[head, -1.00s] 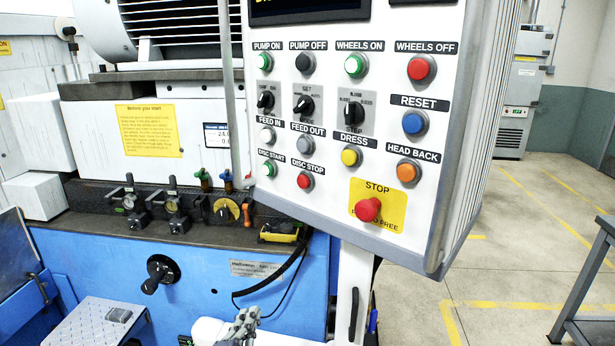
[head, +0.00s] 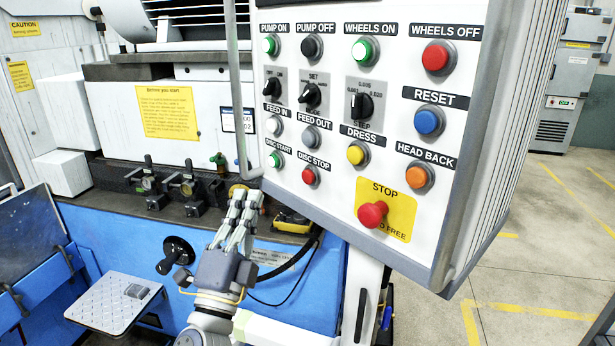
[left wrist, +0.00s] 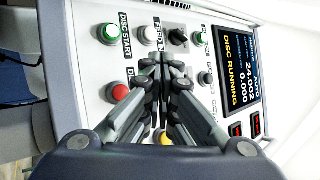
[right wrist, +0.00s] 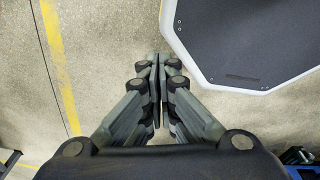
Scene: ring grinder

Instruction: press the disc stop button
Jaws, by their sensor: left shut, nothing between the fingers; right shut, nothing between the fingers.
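The disc stop button (head: 309,175) is a small red round button on the white control panel (head: 330,215), low and left of the yellow dress button. It shows in the left wrist view as a red button (left wrist: 118,92) left of my fingers, its label partly hidden by them. My left gripper (head: 243,192) is shut and empty, pointing up just left of and below the panel's lower left edge in the head view. In the left wrist view its fingertips (left wrist: 163,56) are over the panel. My right gripper (right wrist: 154,58) is shut and empty, above the floor.
The green disc start button (head: 275,159) is next to disc stop. A large red stop knob (head: 372,213) on yellow sits lower right. The panel screen (left wrist: 240,78) reads "DISC RUNNING". A grey vertical bar (head: 236,90) runs along the panel's left side.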

